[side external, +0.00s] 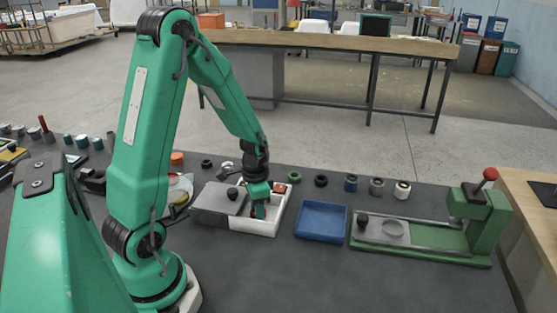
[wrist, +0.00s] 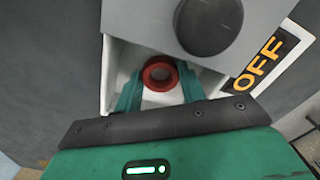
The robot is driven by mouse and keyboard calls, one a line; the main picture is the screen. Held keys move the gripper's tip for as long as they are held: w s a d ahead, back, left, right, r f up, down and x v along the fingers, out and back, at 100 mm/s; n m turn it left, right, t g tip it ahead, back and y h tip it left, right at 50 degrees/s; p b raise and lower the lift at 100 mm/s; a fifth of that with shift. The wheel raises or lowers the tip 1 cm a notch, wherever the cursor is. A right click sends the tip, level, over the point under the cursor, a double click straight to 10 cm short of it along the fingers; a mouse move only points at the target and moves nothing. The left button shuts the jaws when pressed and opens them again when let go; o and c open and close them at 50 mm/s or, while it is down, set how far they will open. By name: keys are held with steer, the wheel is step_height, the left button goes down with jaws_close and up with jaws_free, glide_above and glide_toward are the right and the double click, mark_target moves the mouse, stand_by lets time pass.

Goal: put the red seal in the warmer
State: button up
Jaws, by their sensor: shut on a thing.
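The red seal (wrist: 161,74) is a small red ring, seen in the wrist view inside the open part of a white box. The white box (side external: 268,228), which I take to be the warmer, has a grey sliding lid (side external: 212,203) with a black knob (wrist: 208,22). The lid is open, leaving the right part uncovered in the side view. My gripper (wrist: 161,90) reaches down into this opening, its green fingers shut on the red seal from both sides. In the side view my gripper (side external: 260,212) largely hides the seal.
A panel reading OFF (wrist: 258,62) lies beside the opening. A blue tray (side external: 320,221) is right of the box, then a green press (side external: 480,222) with a red knob. Several small rings and cylinders, including a green ring (side external: 295,177), line the table behind.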

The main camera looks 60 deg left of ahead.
steer(key=o, duration=1)
steer(key=shift+c, duration=0.2)
steer(key=shift+r, duration=0.15)
step_height(320, 180, up, 12)
stand_by(0.5)
steer(key=s+d+r+n+t, duration=0.2)
steer(key=s+d+r+t, duration=0.3)
steer(key=s+d+r, duration=0.3)
steer(key=shift+d+r+n+t, duration=0.3)
steer(key=shift+d+r, duration=1.25)
steer(key=shift+d, duration=1)
